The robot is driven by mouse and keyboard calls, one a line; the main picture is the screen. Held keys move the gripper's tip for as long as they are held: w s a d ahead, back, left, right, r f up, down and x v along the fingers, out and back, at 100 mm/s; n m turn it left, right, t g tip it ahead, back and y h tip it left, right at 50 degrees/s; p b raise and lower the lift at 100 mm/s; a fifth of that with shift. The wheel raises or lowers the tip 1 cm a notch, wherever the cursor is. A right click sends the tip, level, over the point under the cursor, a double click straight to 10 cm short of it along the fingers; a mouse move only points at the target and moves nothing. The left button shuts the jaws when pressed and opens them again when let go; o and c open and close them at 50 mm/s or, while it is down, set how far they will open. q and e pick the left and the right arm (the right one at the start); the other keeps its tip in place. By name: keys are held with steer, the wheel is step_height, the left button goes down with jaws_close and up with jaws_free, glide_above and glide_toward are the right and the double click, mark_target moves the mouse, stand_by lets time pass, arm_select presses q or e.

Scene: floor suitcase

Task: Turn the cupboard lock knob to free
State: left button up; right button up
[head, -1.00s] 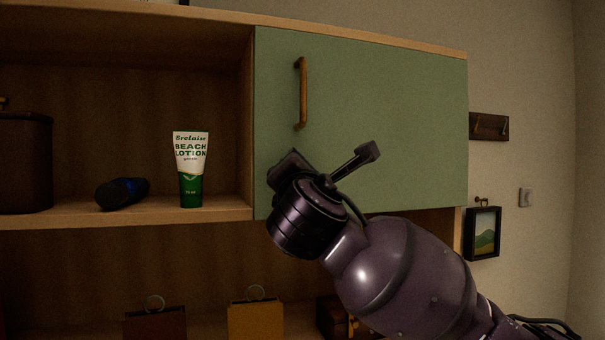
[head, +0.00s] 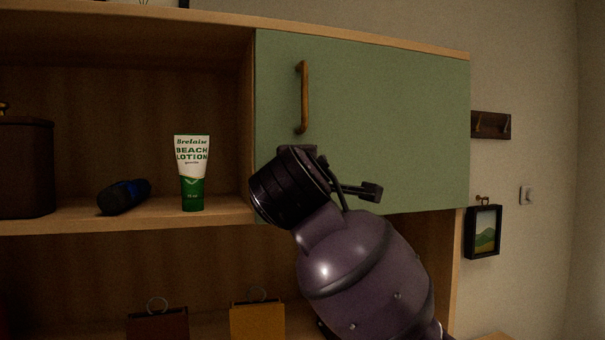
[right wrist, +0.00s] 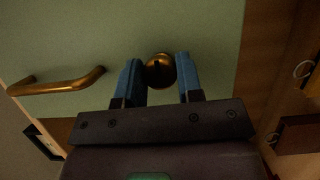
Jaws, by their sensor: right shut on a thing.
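The cupboard door (head: 400,110) is green and closed, with a brass bar handle (head: 304,98). It also shows in the right wrist view (right wrist: 130,30) with the handle (right wrist: 58,86). The round brass lock knob (right wrist: 159,70) has a dark slot and sits on the door near its edge. My right gripper (right wrist: 160,76) has its two blue-padded fingers on either side of the knob, shut on it. In the head view my right wrist (head: 290,188) covers the knob. My left gripper is not in view.
The open shelf at left holds a lotion tube (head: 192,172), a dark blue rounded object (head: 124,196) and a dark canister (head: 25,165). Below are a brown bag (head: 158,324) and a yellow bag (head: 257,320). A small framed picture (head: 483,232) hangs at right.

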stand_by(0.4)
steer(key=o, duration=0.9)
steer(key=s, duration=0.3)
steer(key=s+b, duration=0.1)
steer(key=s, duration=0.3)
steer(key=s+a+b, duration=0.1)
steer(key=s, duration=0.2)
steer(key=shift+s, duration=0.4)
steer(key=shift+m, duration=0.4)
